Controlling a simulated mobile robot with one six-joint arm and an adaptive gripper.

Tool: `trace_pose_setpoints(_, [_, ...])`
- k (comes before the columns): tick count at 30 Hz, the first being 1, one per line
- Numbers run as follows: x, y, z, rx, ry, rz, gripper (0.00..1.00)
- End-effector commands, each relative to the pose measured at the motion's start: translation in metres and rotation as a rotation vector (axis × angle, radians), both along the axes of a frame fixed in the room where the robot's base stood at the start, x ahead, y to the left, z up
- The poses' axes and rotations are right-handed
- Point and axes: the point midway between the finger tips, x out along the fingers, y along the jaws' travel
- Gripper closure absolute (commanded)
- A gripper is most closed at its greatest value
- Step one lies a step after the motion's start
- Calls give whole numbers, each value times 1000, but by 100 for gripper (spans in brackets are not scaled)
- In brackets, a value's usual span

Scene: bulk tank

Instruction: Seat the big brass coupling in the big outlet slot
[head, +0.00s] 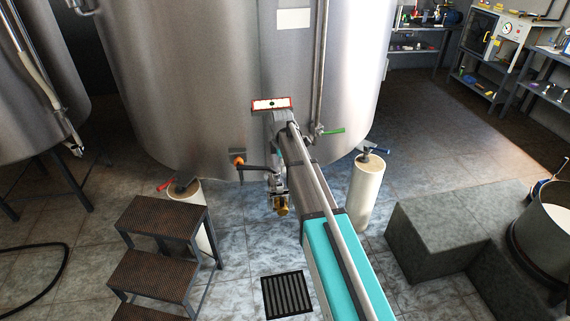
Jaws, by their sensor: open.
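In the head view my arm reaches forward to the large steel tank (190,85). My gripper (278,192) seems to be the small grey and dark shape low in front of the tank, partly hidden by my arm; it is open. A brass-coloured piece (281,208), which may be the big brass coupling, shows just below it. I cannot tell whether it touches the jaws or sits apart. An orange-ended fitting (238,162) with a dark bar is on the tank's lower front. I cannot make out the big outlet slot.
Pale cylinders stand left (203,228) and right (366,195) below the tank, with red-handled (168,185) and blue-handled (372,150) valves above. Steps (160,220) stand at left, a grey block (435,235) at right. A drain grate (287,295) lies in the floor.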

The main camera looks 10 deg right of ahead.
Motion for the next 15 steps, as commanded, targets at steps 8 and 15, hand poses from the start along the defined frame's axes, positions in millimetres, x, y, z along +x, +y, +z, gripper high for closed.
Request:
trace_pose_setpoints(8, [0, 0, 13, 0, 0, 0, 40])
trace_pose_setpoints(15, [0, 0, 13, 0, 0, 0, 40])
